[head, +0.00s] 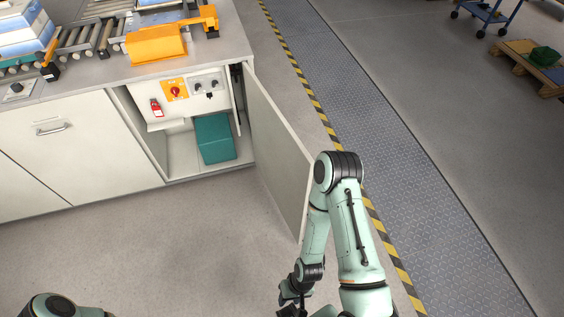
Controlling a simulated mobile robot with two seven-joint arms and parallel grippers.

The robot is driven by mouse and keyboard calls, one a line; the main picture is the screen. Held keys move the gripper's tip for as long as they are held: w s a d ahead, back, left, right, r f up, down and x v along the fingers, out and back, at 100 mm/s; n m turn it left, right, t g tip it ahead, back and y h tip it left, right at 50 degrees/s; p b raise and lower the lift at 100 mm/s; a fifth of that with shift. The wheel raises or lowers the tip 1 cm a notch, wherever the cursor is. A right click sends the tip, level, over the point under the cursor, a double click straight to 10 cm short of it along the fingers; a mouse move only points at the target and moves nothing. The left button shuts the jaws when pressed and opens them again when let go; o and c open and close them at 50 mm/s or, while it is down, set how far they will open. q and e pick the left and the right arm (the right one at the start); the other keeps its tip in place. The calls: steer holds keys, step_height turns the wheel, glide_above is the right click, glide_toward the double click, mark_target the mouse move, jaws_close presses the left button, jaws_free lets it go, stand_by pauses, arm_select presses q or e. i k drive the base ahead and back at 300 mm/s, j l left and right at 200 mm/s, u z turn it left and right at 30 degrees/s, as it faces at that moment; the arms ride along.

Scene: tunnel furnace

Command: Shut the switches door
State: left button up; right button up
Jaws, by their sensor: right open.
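The switches door (272,150) is a pale panel hinged at the right side of an open cabinet compartment (162,177). It stands wide open and swings out toward me. Inside, a panel carries a red rotary switch on an orange plate (175,91), a red switch (156,108) and grey sockets (206,85). My right arm reaches in beside the door's free edge. My right gripper (291,302) is at the bottom edge of the view, below the door's near lower corner, open and partly cut off. My left gripper is out of view.
A teal box (214,138) stands inside the compartment. A roller conveyor (93,43) and an orange bracket (157,45) are on the countertop above. A closed cabinet front (70,150) lies to the left. The floor in front (165,245) is clear.

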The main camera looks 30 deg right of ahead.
mark_target(286, 167)
steer(key=k+l, duration=0.1)
steer(key=l, duration=0.25)
steer(key=k+l+u, duration=0.15)
steer(key=l, duration=0.15)
steer(key=k+l, duration=0.1)
steer(key=l, duration=0.25)
steer(key=l+u, duration=0.25)
steer(key=l, duration=0.8)
steer(key=i+l, duration=0.15)
steer(key=l, duration=0.15)
steer(key=i+l, duration=0.15)
steer(key=l, duration=0.2)
steer(key=i+l+u, duration=0.1)
steer(key=l, duration=0.2)
